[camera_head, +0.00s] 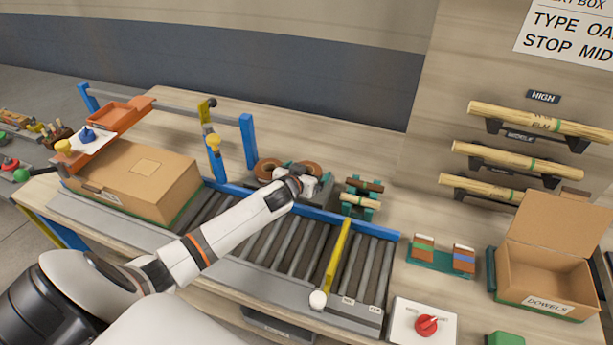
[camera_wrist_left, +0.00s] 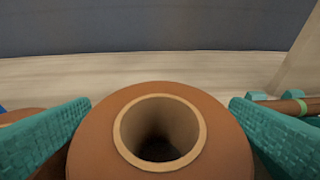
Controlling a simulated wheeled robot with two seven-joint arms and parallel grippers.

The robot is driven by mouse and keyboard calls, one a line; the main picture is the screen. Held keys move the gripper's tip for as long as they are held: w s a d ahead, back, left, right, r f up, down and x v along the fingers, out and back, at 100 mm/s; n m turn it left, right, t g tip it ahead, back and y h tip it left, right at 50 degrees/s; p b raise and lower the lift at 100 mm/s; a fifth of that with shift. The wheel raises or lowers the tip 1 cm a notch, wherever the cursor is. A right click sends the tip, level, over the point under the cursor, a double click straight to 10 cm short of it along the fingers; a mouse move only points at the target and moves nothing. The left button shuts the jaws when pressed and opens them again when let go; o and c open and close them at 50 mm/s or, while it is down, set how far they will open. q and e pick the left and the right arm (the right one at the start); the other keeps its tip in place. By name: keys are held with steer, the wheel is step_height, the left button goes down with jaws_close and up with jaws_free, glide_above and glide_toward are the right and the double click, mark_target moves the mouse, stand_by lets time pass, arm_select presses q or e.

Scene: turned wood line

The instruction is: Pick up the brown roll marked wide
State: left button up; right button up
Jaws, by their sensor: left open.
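A brown roll (camera_wrist_left: 90,150) with a pale tan core and a dark open hole stands upright in the left wrist view. My left gripper (camera_wrist_left: 160,108) is open, with one teal finger on each side of this roll; I cannot tell whether they touch it. In the head view, my left gripper (camera_head: 298,178) is beside two brown rolls behind the conveyor, one at the right (camera_head: 314,170) and one at the left (camera_head: 264,167). Part of the left roll shows at the edge of the wrist view (camera_wrist_left: 14,116). No "wide" marking is readable on either roll. My right gripper is out of view.
A teal rack (camera_head: 361,205) with short rods stands right of the rolls. The conveyor's blue rail (camera_head: 350,229) runs in front, with a yellow bar (camera_head: 337,258) across the rollers. A large cardboard box (camera_head: 140,180) is on the left; an open dowels box (camera_head: 545,275) stands at right.

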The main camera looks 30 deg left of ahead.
arm_select(q)
steer(key=c, duration=1.1)
